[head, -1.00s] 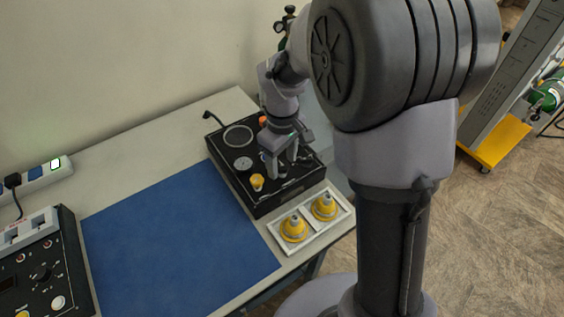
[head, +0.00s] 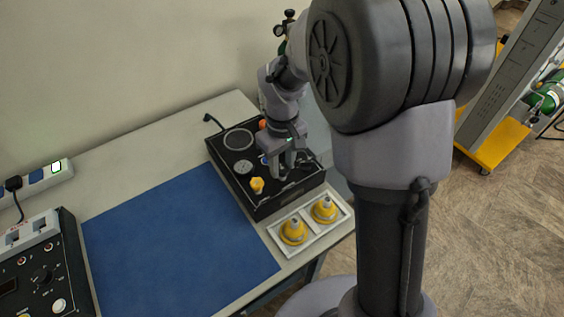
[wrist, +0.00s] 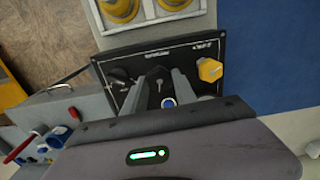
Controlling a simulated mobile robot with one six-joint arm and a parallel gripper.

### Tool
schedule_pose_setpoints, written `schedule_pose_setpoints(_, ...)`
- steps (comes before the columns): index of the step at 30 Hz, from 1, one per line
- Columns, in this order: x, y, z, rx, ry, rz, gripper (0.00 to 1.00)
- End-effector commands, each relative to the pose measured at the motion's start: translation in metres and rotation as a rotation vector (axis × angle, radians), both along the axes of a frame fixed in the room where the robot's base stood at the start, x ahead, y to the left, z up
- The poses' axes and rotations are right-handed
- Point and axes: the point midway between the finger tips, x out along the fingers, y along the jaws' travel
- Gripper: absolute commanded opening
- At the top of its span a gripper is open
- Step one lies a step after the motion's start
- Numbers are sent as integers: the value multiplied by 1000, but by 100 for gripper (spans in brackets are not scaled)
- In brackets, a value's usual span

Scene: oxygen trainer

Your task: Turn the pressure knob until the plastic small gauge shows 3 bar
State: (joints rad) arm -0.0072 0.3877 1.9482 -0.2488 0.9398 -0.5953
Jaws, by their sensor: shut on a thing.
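The black trainer box (head: 262,207) stands at the back right of the table. My gripper (head: 283,174) points down onto the right part of its top panel, shut on what looks like a knob there, mostly hidden by the fingers. In the wrist view my gripper (wrist: 163,74) has both fingers reaching to the panel, with a small pale mark or part between them. A small round gauge (head: 243,166) sits on the left of the panel; its needle is too small to read. A yellow knob (head: 257,185) stands at the panel's front, apart from my gripper; it also shows in the wrist view (wrist: 209,70).
A larger round dial (head: 238,138) lies behind the small gauge. A white tray (head: 272,231) with two yellow fittings stands before the box. A blue mat (head: 175,240) lies clear at left. Another black panel (head: 72,275) and a power strip (head: 45,178) are further left.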

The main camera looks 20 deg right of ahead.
Motion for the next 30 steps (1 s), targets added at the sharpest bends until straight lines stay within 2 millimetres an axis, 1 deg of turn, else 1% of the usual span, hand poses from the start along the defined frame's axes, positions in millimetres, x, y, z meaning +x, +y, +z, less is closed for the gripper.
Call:
schedule_pose_setpoints(9,1,0,1,1,-2,-265,0)
schedule_pose_setpoints(15,1,0,1,1,-2,-402,0)
schedule_pose_setpoints(22,1,0,1,1,-2,-508,0)
schedule_pose_setpoints(30,1,0,1,1,-2,-559,0)
